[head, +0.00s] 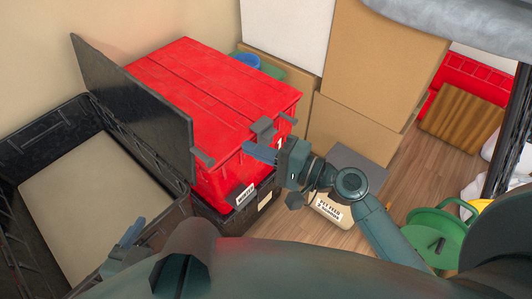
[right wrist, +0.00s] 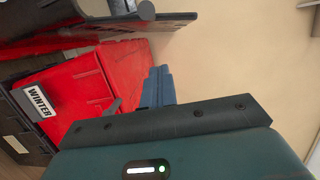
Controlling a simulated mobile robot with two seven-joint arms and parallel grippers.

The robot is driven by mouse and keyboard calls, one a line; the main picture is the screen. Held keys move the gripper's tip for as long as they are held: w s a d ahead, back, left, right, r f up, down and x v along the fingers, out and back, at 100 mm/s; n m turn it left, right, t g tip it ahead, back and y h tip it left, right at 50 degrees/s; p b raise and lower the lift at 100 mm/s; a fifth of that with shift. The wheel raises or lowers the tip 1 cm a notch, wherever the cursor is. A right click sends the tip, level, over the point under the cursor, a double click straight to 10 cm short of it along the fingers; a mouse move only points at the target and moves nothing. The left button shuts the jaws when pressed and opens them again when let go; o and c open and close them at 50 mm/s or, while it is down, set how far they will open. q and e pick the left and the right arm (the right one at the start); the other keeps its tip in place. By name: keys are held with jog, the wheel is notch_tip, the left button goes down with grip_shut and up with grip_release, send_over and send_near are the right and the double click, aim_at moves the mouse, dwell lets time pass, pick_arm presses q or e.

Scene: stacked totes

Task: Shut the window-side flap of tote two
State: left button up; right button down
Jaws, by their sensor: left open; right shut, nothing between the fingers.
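A red tote (head: 215,90) with a closed, ribbed red top stands in the middle of the head view, and it also shows in the right wrist view (right wrist: 95,85). A dark flap (head: 130,95) stands steeply upright along its left side, beside an open black tote (head: 60,125). Which tote the flap is hinged to, and which is tote two, I cannot tell. My right gripper (head: 258,152) is shut and empty at the red tote's front right corner; its blue fingers (right wrist: 158,86) show in the wrist view. My left gripper (head: 126,240) is open over the black tote's near edge.
A WINTER label (right wrist: 37,102) is on the stack's front. Cardboard boxes (head: 365,60) stand behind on the right. A labelled box (head: 332,210) sits on the floor below my right arm. Some wooden floor (head: 405,180) is bare.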

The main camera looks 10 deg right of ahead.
jog(key=a, duration=0.7)
jog(key=shift+w+p, duration=0.4)
jog(key=shift+p, duration=0.05)
jog(key=shift+r, duration=0.1)
